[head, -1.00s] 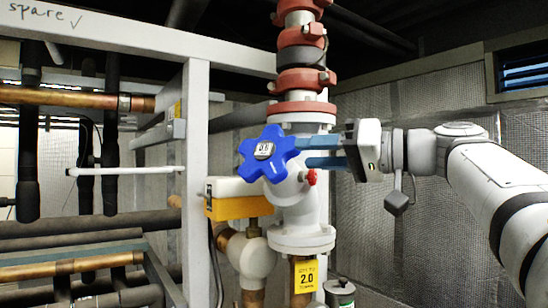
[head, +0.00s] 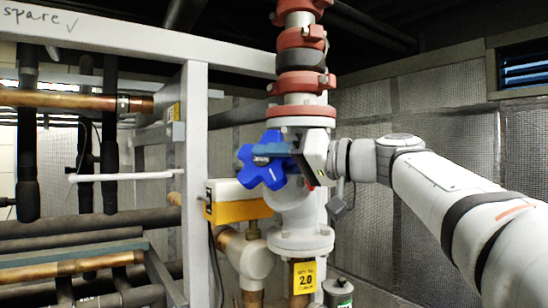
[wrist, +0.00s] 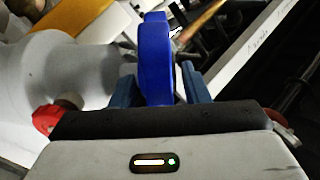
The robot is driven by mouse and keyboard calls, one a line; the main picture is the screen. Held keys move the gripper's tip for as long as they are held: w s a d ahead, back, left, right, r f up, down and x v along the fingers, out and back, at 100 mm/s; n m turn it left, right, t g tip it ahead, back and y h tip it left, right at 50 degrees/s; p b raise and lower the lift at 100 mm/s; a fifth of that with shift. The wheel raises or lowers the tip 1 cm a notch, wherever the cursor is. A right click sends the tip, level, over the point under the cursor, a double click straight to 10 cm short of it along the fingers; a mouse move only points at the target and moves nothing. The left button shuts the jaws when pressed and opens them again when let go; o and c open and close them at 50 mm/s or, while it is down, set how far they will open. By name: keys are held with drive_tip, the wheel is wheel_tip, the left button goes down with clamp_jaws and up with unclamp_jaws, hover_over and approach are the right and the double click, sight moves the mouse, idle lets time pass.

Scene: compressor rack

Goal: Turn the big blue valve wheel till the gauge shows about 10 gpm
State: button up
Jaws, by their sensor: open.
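The big blue valve wheel (head: 262,176) is star-shaped, with rounded lobes, and sits on the front of a white valve body (head: 300,212). My gripper (head: 268,151) reaches in from the right, with a blue-grey finger across the wheel's upper middle, covering most of its round hub plate. In the wrist view the wheel (wrist: 155,50) shows edge-on between the two fingers of my gripper (wrist: 160,84). The jaws are open around it, with a small gap at the right finger; contact at the left finger is unclear. I cannot make out a gauge reading in gpm.
A yellow and white box (head: 236,204) sits left below the wheel. A yellow "2.0" tag (head: 304,277) hangs on the lower pipe. A red knob (wrist: 45,119) lies beside my gripper in the wrist view. A grey frame post (head: 195,170) stands to the left.

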drive_tip(key=shift+c, duration=0.5)
clamp_jaws()
drive_tip(key=shift+w+r+n+g+p, duration=0.1)
drive_tip(key=shift+r+n+g+p, duration=0.3)
drive_tip(key=shift+g+p, duration=0.55)
drive_tip(key=shift+g+h+p, duration=0.5)
drive_tip(key=shift+g+p, duration=0.05)
drive_tip(key=shift+p, duration=0.15)
drive_tip(key=shift+f+n, duration=0.2)
drive_tip(key=shift+n, duration=0.1)
drive_tip(key=shift+o, duration=0.5)
unclamp_jaws()
drive_tip(key=shift+d, duration=0.1)
